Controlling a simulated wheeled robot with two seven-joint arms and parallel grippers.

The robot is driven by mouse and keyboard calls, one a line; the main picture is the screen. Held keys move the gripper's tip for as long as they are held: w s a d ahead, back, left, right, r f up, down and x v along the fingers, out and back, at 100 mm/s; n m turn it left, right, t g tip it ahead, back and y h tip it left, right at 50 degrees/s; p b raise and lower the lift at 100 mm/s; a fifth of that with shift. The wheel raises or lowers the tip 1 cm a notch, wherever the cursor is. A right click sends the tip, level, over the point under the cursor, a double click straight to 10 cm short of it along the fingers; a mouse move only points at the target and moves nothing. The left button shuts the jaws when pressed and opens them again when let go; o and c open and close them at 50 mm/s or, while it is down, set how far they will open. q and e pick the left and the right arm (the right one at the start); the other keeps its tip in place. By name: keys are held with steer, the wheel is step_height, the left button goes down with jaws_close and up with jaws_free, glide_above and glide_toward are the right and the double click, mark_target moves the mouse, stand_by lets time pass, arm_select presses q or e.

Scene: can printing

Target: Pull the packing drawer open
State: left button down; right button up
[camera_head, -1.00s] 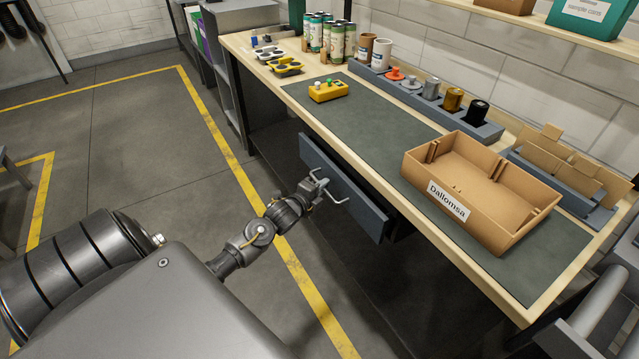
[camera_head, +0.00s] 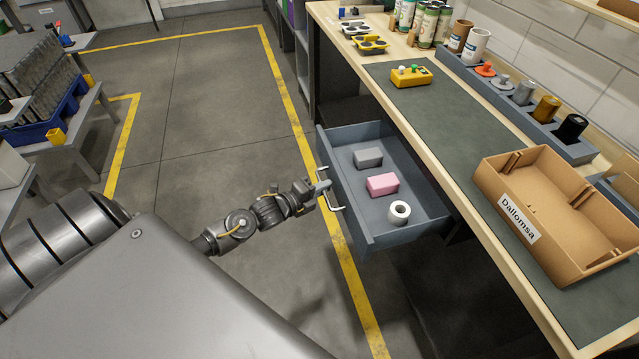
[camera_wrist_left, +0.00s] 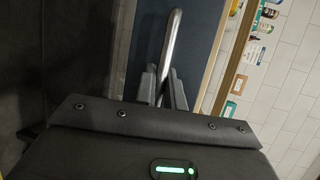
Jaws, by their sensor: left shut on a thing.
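The grey-blue packing drawer (camera_head: 350,208) under the workbench stands pulled out in the head view. Inside it lie a grey block (camera_head: 368,157), a pink block (camera_head: 382,184) and a white roll (camera_head: 399,212). My left gripper (camera_head: 323,187) is shut on the metal bar handle (camera_head: 337,207) on the drawer's front. In the left wrist view the handle (camera_wrist_left: 174,45) runs between the two fingers (camera_wrist_left: 163,88), with the dark blue drawer front (camera_wrist_left: 195,45) behind it. My right gripper is not in view.
The workbench (camera_head: 455,208) holds a cardboard box labelled Dallomsa (camera_head: 518,218), a yellow button box (camera_head: 411,77) and a rack of coloured cylinders (camera_head: 545,110). The floor left of the drawer, with yellow lines, is clear. A table with a blue tray (camera_head: 45,122) stands far left.

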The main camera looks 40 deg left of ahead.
arm_select(q)
steer(key=shift+s+f, duration=0.2)
steer(key=shift+s, duration=0.2)
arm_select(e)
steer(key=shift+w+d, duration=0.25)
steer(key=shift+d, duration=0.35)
arm_select(q)
steer(key=c, duration=1.5)
jaws_free()
steer(key=shift+r, duration=0.1)
steer(key=shift+a, duration=0.1)
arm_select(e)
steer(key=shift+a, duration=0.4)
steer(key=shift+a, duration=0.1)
